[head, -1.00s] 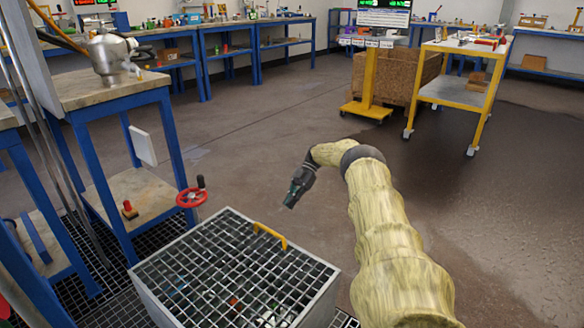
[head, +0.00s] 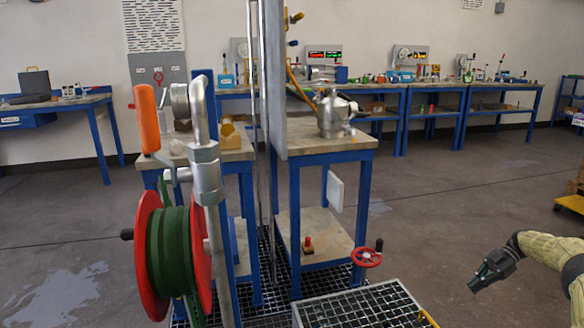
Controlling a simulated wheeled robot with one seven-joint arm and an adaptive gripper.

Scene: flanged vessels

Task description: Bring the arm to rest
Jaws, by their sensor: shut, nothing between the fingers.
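My gripper (head: 480,283) shows at the lower right in the head view, at the end of my arm in its pale yellow sleeve (head: 548,250). It points down and to the left over the bare floor, apart from everything. Its fingers are dark and together, with nothing held. A metal flanged vessel (head: 333,115) stands on a blue-legged table (head: 345,143) left of my gripper.
A grated box (head: 360,308) with a yellow handle and a red handwheel (head: 367,257) are left of my gripper. A red hose reel (head: 150,255) stands at the front left. Workbenches (head: 430,88) line the back wall. Floor around my gripper is clear.

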